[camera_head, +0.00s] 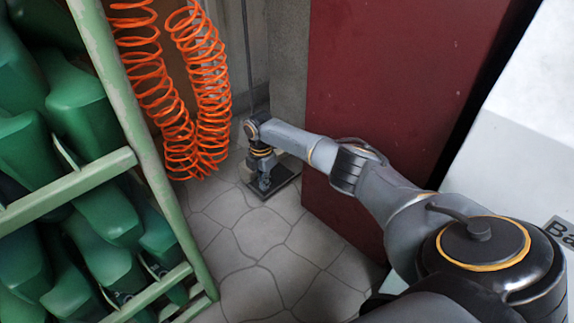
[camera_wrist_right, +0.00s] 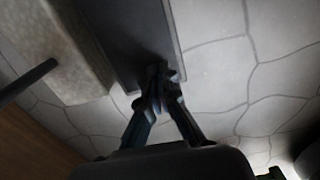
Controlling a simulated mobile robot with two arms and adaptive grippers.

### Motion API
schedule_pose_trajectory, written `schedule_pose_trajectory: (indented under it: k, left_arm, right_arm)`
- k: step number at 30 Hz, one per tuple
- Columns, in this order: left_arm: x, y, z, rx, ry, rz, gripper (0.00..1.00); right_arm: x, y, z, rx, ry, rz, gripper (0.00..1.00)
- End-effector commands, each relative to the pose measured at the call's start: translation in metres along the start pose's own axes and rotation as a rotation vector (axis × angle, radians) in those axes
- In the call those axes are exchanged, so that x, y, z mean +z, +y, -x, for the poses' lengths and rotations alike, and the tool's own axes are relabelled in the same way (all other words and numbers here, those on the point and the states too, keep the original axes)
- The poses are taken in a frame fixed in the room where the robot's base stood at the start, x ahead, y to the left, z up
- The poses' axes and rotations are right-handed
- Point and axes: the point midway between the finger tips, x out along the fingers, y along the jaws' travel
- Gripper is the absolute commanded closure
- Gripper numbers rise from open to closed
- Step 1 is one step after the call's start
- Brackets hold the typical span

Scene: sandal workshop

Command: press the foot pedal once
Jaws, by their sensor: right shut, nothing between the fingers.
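The foot pedal (camera_head: 284,183) is a dark, flat plate on the stone floor, beside the base of the red cabinet. My right gripper (camera_head: 265,186) points down at it, with its fingertips over or on the plate's left part. In the right wrist view the pedal (camera_wrist_right: 125,30) is a dark slab, and the shut, empty fingers (camera_wrist_right: 160,78) overlap its near end. I cannot tell whether the fingertips touch it or whether it is pressed down. My left gripper is not in view.
A green rack (camera_head: 130,75) with green shoe lasts (camera_head: 75,100) stands at the left. Orange coiled hoses (camera_head: 200,90) hang near it. The red panel (camera_head: 400,90) stands close to my right arm. Paved floor (camera_head: 262,232) in front of the pedal is clear.

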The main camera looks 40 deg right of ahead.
Motion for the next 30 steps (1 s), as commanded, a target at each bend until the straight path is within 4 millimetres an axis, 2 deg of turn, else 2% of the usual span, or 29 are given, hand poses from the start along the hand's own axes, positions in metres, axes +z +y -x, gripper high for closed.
schedule_pose_trajectory:
  k: [18,30]
  left_arm:
    - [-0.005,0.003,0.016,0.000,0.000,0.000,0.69]
    - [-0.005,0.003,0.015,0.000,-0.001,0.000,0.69]
  right_arm:
    - [-0.001,-0.001,-0.028,-0.002,0.002,0.000,1.00]
    - [-0.002,-0.001,-0.026,-0.003,0.002,0.001,1.00]
